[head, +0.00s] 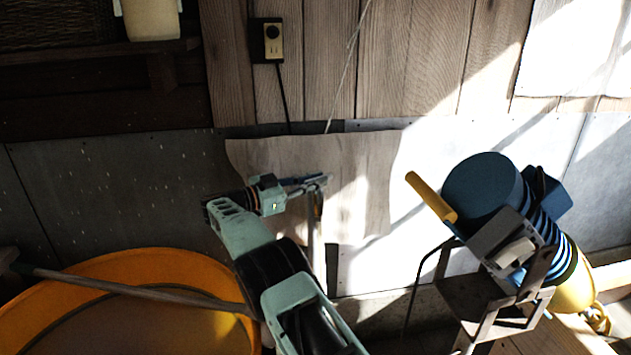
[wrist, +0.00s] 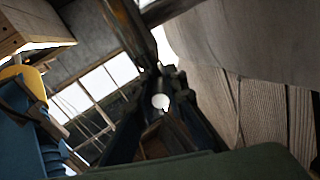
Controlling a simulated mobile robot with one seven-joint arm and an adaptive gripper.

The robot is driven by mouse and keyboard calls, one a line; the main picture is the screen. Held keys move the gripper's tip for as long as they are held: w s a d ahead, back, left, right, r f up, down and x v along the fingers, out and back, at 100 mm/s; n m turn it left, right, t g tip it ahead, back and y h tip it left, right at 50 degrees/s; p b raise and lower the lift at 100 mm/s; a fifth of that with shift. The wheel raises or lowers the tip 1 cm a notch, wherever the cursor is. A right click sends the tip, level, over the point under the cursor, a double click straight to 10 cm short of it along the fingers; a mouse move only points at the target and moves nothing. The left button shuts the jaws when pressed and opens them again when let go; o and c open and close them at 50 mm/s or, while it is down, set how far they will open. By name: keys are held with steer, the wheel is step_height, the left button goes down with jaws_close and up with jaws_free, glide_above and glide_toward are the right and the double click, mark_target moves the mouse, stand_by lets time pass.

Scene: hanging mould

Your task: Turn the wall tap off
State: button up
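The wall tap (head: 319,184) is a small greyish metal fitting in front of the pale board on the wall, with a thin pipe running down below it. My gripper (head: 304,182) reaches it from the left, with its fingertips at or against the tap's upper part. The tap's handle is hard to make out behind the fingers. In the wrist view my dark gripper fingers (wrist: 160,95) run up the middle, and a metal bar, perhaps the tap's pipe (wrist: 131,28), meets their tips. Whether the fingers are closed on it is unclear.
A large orange tub (head: 150,262) with a wooden handle across it stands at lower left. A blue and yellow machine (head: 490,200) on a metal stand is at right. A wall socket (head: 271,42) with a hanging cable is above the tap.

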steer(key=o, duration=0.5)
steer(key=shift+c, duration=0.2)
steer(key=v, duration=1.2)
